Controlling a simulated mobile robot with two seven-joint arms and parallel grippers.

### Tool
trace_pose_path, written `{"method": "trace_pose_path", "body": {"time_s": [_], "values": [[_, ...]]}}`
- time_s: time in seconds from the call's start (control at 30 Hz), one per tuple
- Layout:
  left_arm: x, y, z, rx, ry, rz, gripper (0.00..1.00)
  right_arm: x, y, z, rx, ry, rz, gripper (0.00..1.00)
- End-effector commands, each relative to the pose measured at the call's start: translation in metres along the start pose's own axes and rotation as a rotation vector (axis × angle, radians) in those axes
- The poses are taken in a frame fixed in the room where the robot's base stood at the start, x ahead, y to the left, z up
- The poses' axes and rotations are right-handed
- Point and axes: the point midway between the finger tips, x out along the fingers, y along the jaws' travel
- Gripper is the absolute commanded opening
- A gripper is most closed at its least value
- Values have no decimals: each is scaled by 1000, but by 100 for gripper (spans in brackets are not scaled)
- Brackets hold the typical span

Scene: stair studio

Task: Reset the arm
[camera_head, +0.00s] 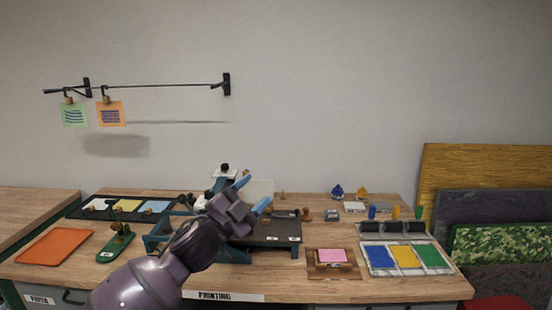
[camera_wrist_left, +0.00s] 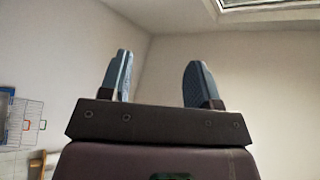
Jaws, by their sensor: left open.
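My left arm comes in from the lower left in the head view. Its gripper (camera_head: 254,194) is raised above the middle of the workbench, in front of the dark press, with its blue fingers apart. In the left wrist view the gripper (camera_wrist_left: 159,82) points up at bare wall and ceiling, and the space between its two fingers is empty. The arm hides part of the bench and the press behind it. My right gripper shows in neither view.
The wooden bench (camera_head: 290,285) carries an orange mat (camera_head: 55,246), a green tool (camera_head: 117,243), a dark press (camera_head: 275,232), a pink pad on a board (camera_head: 332,256) and a tray of blue, yellow and green (camera_head: 405,257). Two cards hang from a wall rail (camera_head: 160,86). Boards (camera_head: 480,170) lean at right.

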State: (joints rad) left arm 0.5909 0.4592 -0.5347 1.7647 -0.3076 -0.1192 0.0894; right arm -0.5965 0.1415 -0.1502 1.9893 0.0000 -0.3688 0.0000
Motion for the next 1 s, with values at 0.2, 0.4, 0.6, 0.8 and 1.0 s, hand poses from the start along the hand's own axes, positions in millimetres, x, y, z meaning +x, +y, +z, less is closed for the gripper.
{"method": "trace_pose_path", "body": {"time_s": [0.2,0.4,0.6,0.8,1.0], "values": [[-69,31,54,-212,-234,-48,57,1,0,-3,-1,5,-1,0],[-142,63,93,-394,-427,-84,57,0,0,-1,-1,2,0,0],[-222,95,120,-561,-596,-133,57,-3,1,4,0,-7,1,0],[-308,127,134,-679,-748,-193,57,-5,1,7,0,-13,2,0],[-400,166,138,-751,-924,-237,57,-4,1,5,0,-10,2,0]]}}
